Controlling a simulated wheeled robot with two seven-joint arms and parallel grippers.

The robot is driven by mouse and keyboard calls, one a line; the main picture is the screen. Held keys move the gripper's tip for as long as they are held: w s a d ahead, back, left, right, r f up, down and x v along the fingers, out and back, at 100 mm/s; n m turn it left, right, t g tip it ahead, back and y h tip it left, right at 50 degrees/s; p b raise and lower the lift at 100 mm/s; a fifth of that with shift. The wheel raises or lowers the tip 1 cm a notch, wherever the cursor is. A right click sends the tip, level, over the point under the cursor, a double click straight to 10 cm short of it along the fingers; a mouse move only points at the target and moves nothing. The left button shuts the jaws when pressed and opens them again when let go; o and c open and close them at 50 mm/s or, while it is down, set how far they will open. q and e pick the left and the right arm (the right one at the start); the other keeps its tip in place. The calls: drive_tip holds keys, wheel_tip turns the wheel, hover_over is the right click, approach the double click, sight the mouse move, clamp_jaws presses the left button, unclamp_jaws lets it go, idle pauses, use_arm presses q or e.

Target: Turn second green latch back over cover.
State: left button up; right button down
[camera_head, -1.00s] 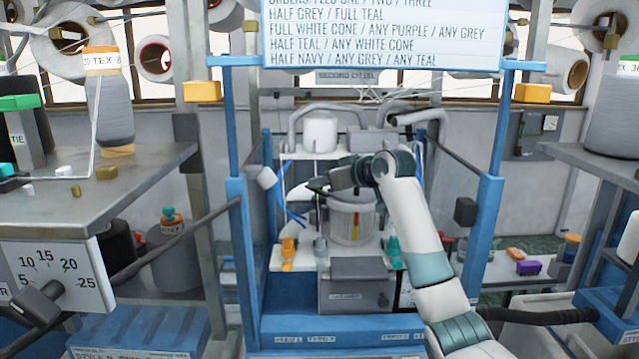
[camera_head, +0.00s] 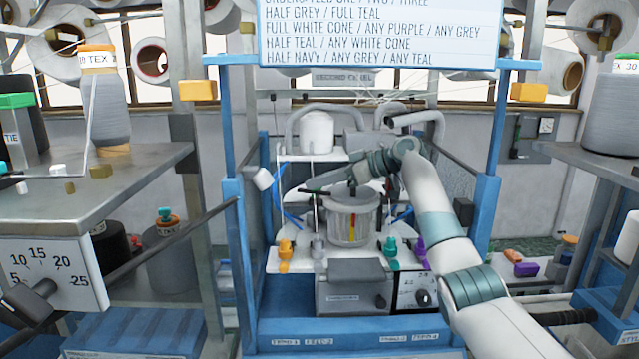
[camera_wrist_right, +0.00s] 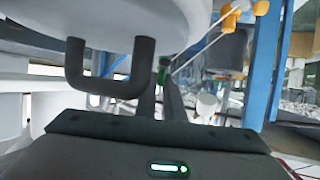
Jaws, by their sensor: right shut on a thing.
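My right gripper (camera_head: 312,190) reaches in from the right over the metal drum (camera_head: 352,222) on the machine in the middle. Its fingertips are at the drum's upper left side. In the right wrist view, its two dark fingers (camera_wrist_right: 160,92) are close together, with a small green piece at their tips, which looks like the green latch (camera_wrist_right: 163,68). The latch's exact angle over the cover is hard to tell, as the fingers hide most of it. The pale drum and a dark U-shaped handle (camera_wrist_right: 110,92) are close to the fingers. My left gripper is out of view.
Orange (camera_head: 285,250), teal (camera_head: 391,252) and purple (camera_head: 420,249) pieces stand on the white shelf around the drum. A grey box (camera_head: 352,285) sits below it. Blue posts (camera_head: 236,230) flank the machine. Steel tables with yarn cones stand on both sides.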

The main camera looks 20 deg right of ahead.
drive_tip(key=shift+r, duration=0.1)
drive_tip(key=c, duration=1.9)
unclamp_jaws()
drive_tip(key=shift+o, duration=0.2)
drive_tip(key=shift+s+a+m+t+h, duration=0.1)
drive_tip(key=shift+m+t+h, duration=0.4)
drive_tip(key=shift+m+h, duration=0.1)
